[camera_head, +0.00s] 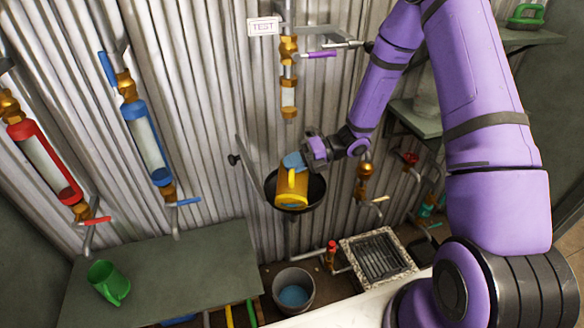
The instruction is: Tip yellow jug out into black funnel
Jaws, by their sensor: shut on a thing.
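The yellow jug (291,189) is near the middle of the camera_head view, with a blue patch, seemingly liquid, at its top end. It overlaps the bowl of the black funnel (319,190) at the corrugated wall. Whether the jug touches the funnel, and how far it is tilted, I cannot tell. My gripper (308,152) is shut on the jug at its upper right side. The fingertips are small and partly hidden. The jug hides much of the funnel's inside.
A grey bucket (295,290) with blue liquid stands below the funnel, left of a floor grate (377,257). A green jug (109,282) stands on the left bench (165,280). Pipes with valves line the wall, including a purple-handled one (320,55) above the funnel.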

